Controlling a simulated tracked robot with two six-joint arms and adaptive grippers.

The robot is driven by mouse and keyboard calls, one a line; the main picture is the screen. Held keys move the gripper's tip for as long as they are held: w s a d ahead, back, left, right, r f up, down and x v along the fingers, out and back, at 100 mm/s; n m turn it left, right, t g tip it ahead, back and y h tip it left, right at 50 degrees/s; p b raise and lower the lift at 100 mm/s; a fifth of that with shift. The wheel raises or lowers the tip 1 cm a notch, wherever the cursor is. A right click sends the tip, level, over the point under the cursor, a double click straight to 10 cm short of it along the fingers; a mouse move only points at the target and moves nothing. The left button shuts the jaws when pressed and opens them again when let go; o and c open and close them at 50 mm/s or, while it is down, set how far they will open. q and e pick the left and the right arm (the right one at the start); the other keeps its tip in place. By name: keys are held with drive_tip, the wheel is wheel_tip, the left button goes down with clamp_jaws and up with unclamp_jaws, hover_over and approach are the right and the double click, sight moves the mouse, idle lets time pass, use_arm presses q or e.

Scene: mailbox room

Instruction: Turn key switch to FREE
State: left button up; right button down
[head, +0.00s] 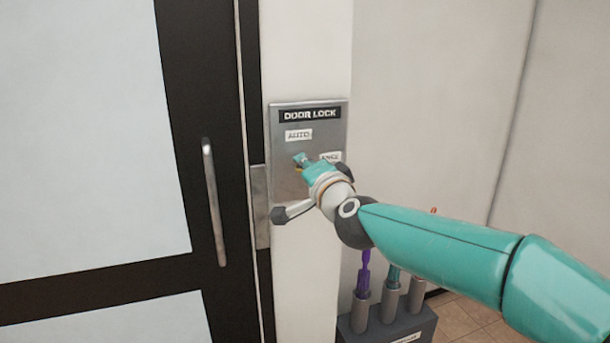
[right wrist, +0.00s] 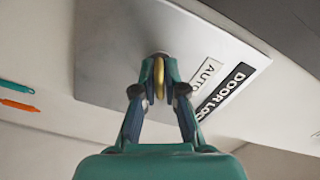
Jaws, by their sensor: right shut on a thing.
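A grey metal lock panel (head: 285,180) headed DOOR LOCK (head: 310,114) is on the white wall right of the door. An AUTO label (head: 298,135) sits above the switch; a second label (head: 330,156) to its right is partly hidden by my gripper. My right gripper (head: 299,160) is at the middle of the panel, shut on a yellow key (right wrist: 159,78). In the right wrist view, the key is between the fingertips (right wrist: 158,72), close against the round switch. The key's exact angle is hard to tell. My left gripper is not in view.
A dark-framed glazed door with a long metal handle (head: 213,200) is left of the panel. Below my right arm, a dark stand (head: 412,328) holds several umbrella-like things, including a purple one (head: 363,270). The wall right of the panel is bare.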

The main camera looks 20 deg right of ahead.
drive_tip(key=m+b, duration=0.2)
drive_tip(key=m, duration=0.3)
drive_tip(key=shift+d+f, duration=0.1)
idle(0.4)
drive_tip(key=c, duration=1.3)
unclamp_jaws()
drive_tip(key=shift+w, duration=0.1)
drive_tip(key=s, duration=1.2)
drive_tip(key=shift+d+f, duration=0.1)
drive_tip(key=shift+d, duration=0.15)
